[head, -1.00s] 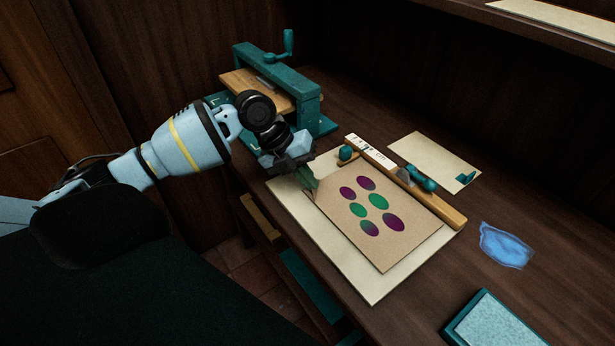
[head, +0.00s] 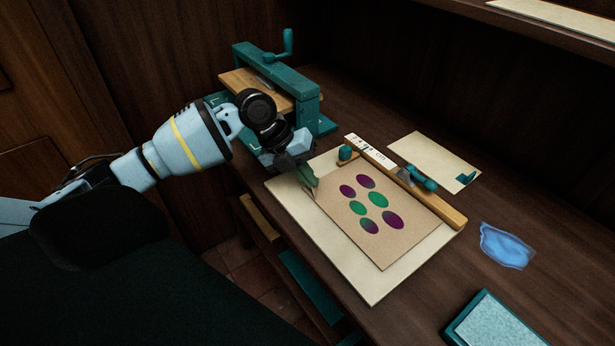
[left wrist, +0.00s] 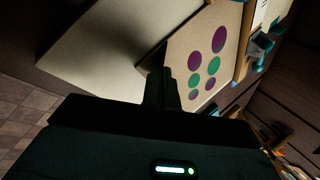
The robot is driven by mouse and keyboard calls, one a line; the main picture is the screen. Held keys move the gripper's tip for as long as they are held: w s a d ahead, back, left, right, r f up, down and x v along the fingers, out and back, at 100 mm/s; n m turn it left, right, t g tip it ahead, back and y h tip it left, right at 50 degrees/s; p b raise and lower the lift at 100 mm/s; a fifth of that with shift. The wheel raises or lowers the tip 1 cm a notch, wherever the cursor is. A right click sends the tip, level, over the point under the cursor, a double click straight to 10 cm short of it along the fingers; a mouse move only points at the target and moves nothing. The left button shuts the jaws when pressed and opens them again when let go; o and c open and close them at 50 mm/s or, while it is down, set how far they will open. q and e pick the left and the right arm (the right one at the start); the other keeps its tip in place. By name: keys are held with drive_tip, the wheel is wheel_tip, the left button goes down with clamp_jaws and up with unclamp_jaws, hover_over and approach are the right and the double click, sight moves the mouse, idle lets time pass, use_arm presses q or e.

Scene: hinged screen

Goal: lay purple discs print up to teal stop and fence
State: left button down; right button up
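The print (head: 362,238) is a tan sheet with purple and green discs facing up. It lies on a larger cream board (head: 365,285); it also shows in the left wrist view (left wrist: 182,62). The wooden fence (head: 440,205) runs along its right side; a narrow cream strip shows between them at the lower end. The teal stop (head: 345,153) is at the fence's upper end; I cannot tell whether the print touches it. My left gripper (head: 309,190) is at the print's left corner, its fingers (left wrist: 161,88) close together on the sheet's edge. My right gripper is out of view.
A teal press with a crank (head: 275,75) stands behind my left gripper. A teal clamp (head: 422,178) sits on the fence. A cream card (head: 432,160), a blue film (head: 505,246) and a teal tray (head: 492,322) lie to the right.

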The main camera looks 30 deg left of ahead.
use_arm(q)
drive_tip(key=c, duration=2.1)
unclamp_jaws()
drive_tip(key=shift+c, duration=0.2)
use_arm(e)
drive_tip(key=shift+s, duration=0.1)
use_arm(q)
drive_tip(key=o, duration=0.5)
drive_tip(key=shift+o, duration=0.5)
